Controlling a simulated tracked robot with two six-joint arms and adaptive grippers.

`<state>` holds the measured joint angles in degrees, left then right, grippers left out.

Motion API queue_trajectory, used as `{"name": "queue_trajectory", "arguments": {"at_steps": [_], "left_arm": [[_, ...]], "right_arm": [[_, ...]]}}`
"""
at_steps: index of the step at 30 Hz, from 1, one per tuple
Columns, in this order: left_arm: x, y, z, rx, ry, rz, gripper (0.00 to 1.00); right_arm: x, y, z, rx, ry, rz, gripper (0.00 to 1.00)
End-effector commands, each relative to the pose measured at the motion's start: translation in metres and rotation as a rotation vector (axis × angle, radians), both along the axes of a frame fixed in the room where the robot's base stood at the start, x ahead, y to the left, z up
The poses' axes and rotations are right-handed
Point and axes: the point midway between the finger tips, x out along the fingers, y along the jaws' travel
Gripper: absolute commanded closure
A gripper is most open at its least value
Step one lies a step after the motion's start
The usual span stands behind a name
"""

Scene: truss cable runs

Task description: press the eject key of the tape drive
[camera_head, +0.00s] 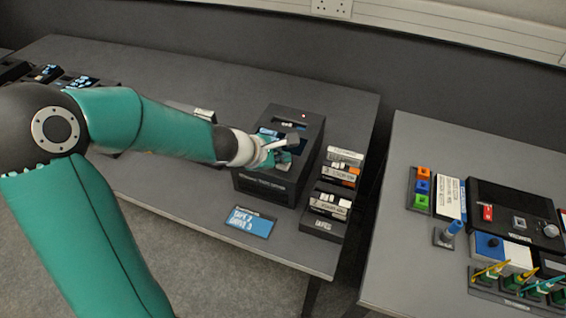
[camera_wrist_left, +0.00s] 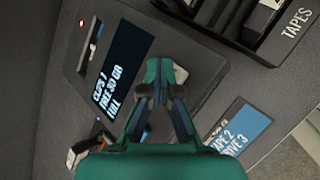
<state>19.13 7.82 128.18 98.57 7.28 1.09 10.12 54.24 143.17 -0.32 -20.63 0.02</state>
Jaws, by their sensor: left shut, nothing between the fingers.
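The tape drive (camera_head: 309,150) is a dark box on the left table, with a slot and a small red light on its sloped top. The left wrist view shows its panel close up, with a blue-and-white screen (camera_wrist_left: 122,62) reading "CLIPS 7 FREE 30 GB FULL". A pale key (camera_wrist_left: 181,73) shows just beside the fingertips, partly hidden; I cannot read a label on it or tell whether they touch. My left gripper (camera_head: 284,155) is shut and empty over the drive's top, and its teal fingers show in the left wrist view (camera_wrist_left: 163,78). My right gripper is out of view.
Racks of tapes (camera_head: 339,173) stand close to the right of the drive. A blue sign (camera_head: 250,222) reading "TAPE 2 DRIVE 3" lies in front. A second table (camera_head: 400,240) with devices stands to the right, across a gap.

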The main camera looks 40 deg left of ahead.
Motion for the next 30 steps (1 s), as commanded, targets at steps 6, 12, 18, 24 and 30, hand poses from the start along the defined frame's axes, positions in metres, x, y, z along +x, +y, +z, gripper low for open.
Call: {"name": "queue_trajectory", "arguments": {"at_steps": [6, 12, 18, 24, 30], "left_arm": [[0.000, 0.000, -0.003, 0.001, 0.001, 0.001, 1.00], [0.000, 0.000, -0.004, 0.001, 0.001, 0.001, 1.00], [0.000, 0.000, -0.004, 0.000, 0.001, 0.000, 1.00], [0.000, 0.000, 0.003, 0.000, 0.001, 0.000, 1.00], [0.000, 0.001, 0.013, 0.001, 0.001, 0.001, 1.00]], "right_arm": [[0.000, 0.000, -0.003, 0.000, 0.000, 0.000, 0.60], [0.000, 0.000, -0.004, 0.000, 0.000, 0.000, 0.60], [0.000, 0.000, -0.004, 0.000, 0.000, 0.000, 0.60], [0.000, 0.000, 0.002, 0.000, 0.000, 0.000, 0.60], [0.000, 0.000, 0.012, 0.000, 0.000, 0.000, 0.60]]}}
